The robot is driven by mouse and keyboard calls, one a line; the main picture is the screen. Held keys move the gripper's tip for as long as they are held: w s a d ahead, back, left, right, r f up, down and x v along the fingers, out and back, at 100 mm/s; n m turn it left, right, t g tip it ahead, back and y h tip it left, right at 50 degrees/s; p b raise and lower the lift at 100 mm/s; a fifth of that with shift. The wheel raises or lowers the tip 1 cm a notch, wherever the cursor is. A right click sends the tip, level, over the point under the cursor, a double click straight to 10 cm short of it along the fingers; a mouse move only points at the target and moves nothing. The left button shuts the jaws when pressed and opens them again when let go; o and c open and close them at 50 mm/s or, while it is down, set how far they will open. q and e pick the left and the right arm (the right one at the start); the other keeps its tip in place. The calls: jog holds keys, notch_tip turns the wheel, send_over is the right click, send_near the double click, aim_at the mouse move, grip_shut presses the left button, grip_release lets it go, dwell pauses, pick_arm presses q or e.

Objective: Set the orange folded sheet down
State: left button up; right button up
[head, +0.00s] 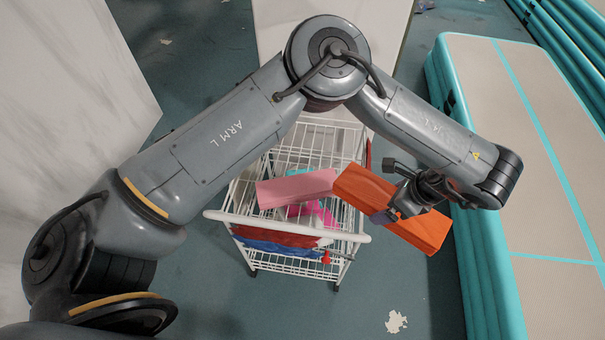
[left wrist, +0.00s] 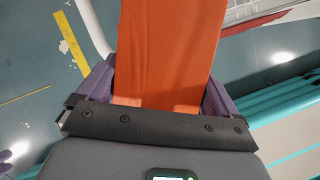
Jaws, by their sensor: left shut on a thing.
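The orange folded sheet (head: 365,188) is a long flat block in my left gripper (head: 398,205), whose arm reaches over from the left. In the head view its left end overlaps the right side of the white wire cart and its right end shows over the floor. In the left wrist view the sheet (left wrist: 165,50) sits between the purple fingers of the gripper (left wrist: 158,95) and runs away from the camera. Its height over the cart cannot be told. My right gripper is not in view.
The white wire cart (head: 290,229) holds a pink folded piece (head: 295,188), with magenta and light blue items partly hidden. A teal-edged inflatable track (head: 535,200) lies at the right. A pale panel (head: 60,80) stands at the left. Floor shows in front of the cart.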

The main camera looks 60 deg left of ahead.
pick_arm(q)
jog(key=w+m+t, duration=0.1)
jog(key=m, duration=0.2)
jog(key=w+d+m+t, duration=0.1)
jog(key=m, duration=0.2)
jog(key=d+m+t, duration=0.1)
jog(key=m, duration=0.2)
jog(key=shift+w+r+t, duration=0.3)
jog(key=shift+w+r, duration=0.05)
jog(key=shift+w, duration=0.05)
jog(key=w+a+r+m+t+h+b, duration=0.15)
jog(key=w+r+m+t+h, duration=0.35)
jog(key=m, duration=0.8)
jog(key=m+g+b, duration=0.3)
jog(key=m+b, duration=0.1)
jog(key=b, duration=0.6)
send_over(309, 154)
jog(key=s, duration=0.1)
jog(key=shift+h, duration=0.3)
jog(key=f, duration=2.2)
jog(key=shift+s+a+f, duration=0.1)
jog(key=shift+a+f, duration=0.05)
jog(key=shift+a, duration=0.1)
jog(key=shift+f+b, duration=0.6)
jog(key=shift+f, duration=1.45)
jog(key=o, duration=1.3)
